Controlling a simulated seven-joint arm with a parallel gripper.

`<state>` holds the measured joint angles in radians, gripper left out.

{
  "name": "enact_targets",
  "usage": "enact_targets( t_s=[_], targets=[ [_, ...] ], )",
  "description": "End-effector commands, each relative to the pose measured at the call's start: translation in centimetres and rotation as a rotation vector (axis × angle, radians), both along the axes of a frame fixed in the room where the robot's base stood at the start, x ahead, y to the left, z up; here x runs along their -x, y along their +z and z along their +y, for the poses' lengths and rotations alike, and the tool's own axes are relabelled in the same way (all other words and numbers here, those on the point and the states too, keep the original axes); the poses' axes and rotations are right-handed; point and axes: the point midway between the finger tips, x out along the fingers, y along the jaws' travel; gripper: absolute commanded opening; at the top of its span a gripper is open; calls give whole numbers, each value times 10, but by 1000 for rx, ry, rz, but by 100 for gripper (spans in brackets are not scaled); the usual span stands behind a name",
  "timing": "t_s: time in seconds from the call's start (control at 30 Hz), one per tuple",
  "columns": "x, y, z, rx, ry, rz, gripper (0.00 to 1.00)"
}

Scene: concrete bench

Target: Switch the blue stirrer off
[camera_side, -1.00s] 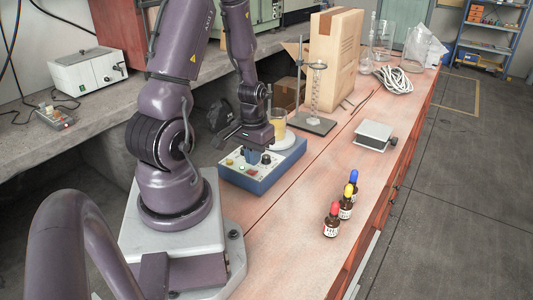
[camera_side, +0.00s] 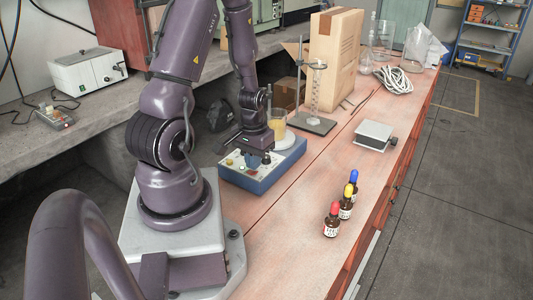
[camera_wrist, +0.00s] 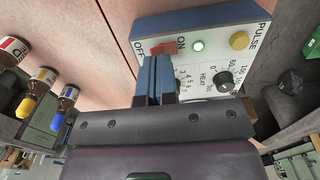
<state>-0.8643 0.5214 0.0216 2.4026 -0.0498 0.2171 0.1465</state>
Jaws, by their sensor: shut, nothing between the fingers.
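The blue stirrer (camera_side: 264,178) stands on the bench below my gripper, with a beaker of amber liquid (camera_side: 277,122) on its white top plate. In the wrist view its panel (camera_wrist: 210,22) shows a red rocker switch (camera_wrist: 164,47) between OFF and ON, a lit green lamp (camera_wrist: 197,46), a yellow PULSE button (camera_wrist: 239,40) and a black HEAT knob (camera_wrist: 223,79). Another dial is partly hidden behind my fingers. My gripper (camera_wrist: 157,60) is shut and empty. Its blue fingertips overlap the switch's near edge in the picture; I cannot tell whether they touch it.
Several dropper bottles (camera_side: 346,208) stand at the bench's front edge. A flat grey device (camera_side: 375,135) lies to the right. A retort stand (camera_side: 314,122), a large cardboard box (camera_side: 334,62) and a coiled white cable (camera_side: 394,79) are farther back. The bench before the stirrer is clear.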

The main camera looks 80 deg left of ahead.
Motion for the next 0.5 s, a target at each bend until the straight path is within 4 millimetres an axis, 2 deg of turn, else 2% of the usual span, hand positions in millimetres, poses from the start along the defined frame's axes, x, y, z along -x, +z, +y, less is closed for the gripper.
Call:
enact_targets(
  t_s=[0.5],
  targets=[
    [0, -8, 0, 1, 0, 1, 0]
  ],
)
